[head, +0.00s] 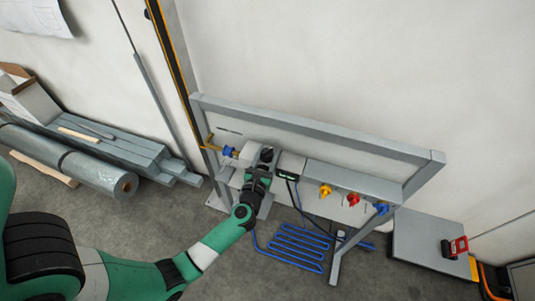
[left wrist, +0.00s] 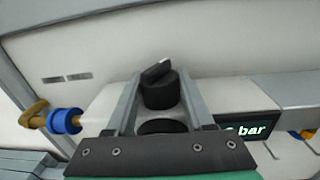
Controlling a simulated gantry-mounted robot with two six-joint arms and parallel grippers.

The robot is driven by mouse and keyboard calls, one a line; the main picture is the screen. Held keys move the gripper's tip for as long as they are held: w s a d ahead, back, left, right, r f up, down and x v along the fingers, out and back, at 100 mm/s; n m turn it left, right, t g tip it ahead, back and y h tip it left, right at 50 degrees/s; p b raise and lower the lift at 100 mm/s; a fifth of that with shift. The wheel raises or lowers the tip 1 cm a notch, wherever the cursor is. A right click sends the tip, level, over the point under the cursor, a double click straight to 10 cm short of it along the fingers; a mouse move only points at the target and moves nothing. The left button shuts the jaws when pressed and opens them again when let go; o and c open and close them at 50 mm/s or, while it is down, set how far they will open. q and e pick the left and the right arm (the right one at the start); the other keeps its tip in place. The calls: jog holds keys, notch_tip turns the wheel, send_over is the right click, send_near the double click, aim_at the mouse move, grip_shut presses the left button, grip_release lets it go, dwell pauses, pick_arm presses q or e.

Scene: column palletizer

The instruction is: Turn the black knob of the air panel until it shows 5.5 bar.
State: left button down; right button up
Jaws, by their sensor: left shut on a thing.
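The black knob (left wrist: 160,92) stands on top of the grey air panel in the left wrist view, with a raised grip bar across its top. The knob also shows in the head view (head: 266,155). My left gripper (left wrist: 161,98) has one finger on each side of the knob and is shut on it. The dark display (left wrist: 252,130) beside the knob shows "bar" in pale letters. Its number is mostly hidden behind my gripper, so I cannot read it. In the head view the display (head: 287,174) is too small to read. My right gripper is out of view.
A blue fitting with a brass valve (left wrist: 62,120) is left of the knob. Yellow (head: 326,190), red (head: 353,199) and blue (head: 381,208) handles line the panel's right part. A blue coiled hose (head: 297,247) lies on the floor below. Grey frame bars (head: 310,130) rise behind.

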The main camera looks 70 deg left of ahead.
pick_arm(q)
jog(key=shift+m+t+h+p, duration=0.45)
jog(key=shift+m+t+h, duration=0.05)
jog(key=shift+t, duration=0.1)
jog(key=shift+m+t+h+p, duration=0.6)
jog(key=shift+m+t+h, duration=0.5)
jog(key=shift+m+h, duration=0.3)
jog(key=shift+m+t+h+p, duration=0.3)
jog(key=shift+m+t+h, duration=0.65)
jog(key=shift+h, duration=0.85)
jog(key=shift+m+t+h, duration=0.25)
jog(key=shift+m+h, duration=0.6)
jog(key=shift+h, duration=0.25)
jog(key=shift+d, duration=0.1)
jog(key=shift+c, duration=1.4)
grip_release()
